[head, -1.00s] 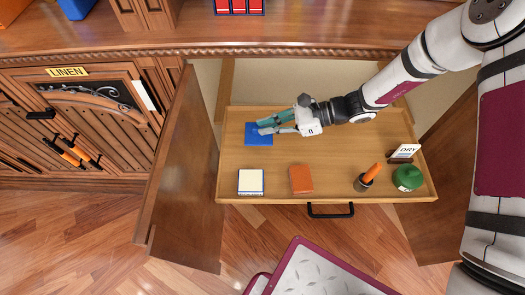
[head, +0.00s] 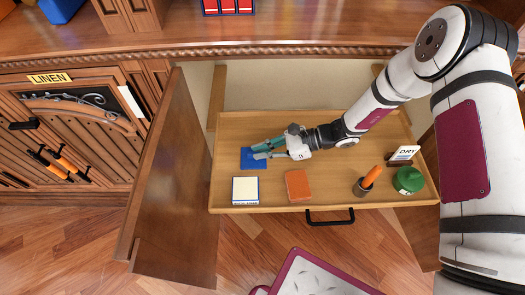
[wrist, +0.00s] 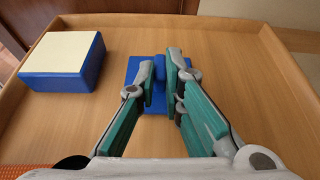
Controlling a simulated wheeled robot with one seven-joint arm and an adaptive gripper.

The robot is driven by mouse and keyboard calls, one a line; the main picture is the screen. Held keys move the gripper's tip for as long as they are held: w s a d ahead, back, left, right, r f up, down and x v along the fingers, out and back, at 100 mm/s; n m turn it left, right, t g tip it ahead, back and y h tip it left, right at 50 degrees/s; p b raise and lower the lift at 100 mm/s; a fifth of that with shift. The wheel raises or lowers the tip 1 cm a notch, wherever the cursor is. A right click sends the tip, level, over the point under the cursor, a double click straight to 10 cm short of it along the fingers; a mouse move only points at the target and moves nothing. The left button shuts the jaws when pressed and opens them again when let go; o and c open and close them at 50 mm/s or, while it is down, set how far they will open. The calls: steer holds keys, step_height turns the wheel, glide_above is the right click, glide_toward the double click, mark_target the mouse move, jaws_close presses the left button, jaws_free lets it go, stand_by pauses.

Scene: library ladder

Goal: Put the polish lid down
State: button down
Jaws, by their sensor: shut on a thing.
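The polish lid (head: 247,161) is a flat blue square with a small blue knob, at the left of the open wooden drawer. In the wrist view the lid (wrist: 159,72) lies between my fingertips, its plate partly hidden by them. My gripper (head: 257,150) reaches in from the right and is shut on the lid's knob. The lid looks level and close over the drawer floor; I cannot tell whether it touches. A blue box with a cream top (head: 245,190) stands just in front of it, and it also shows at the left in the wrist view (wrist: 64,55).
The drawer (head: 330,160) also holds an orange-brown block (head: 298,185), a cup with an orange handle (head: 367,182), a green round thing (head: 408,180) and a "DRY" sign (head: 404,154). An open cabinet door (head: 172,180) stands at the left. The drawer's middle floor is clear.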

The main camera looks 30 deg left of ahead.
steer(key=shift+f, duration=0.15)
steer(key=c, duration=1.7)
jaws_free()
steer(key=shift+w+d+r, duration=0.2)
steer(key=shift+d+r, duration=0.1)
steer(key=p+v, duration=0.2)
steer(key=v, duration=0.9)
steer(key=shift+d, duration=0.15)
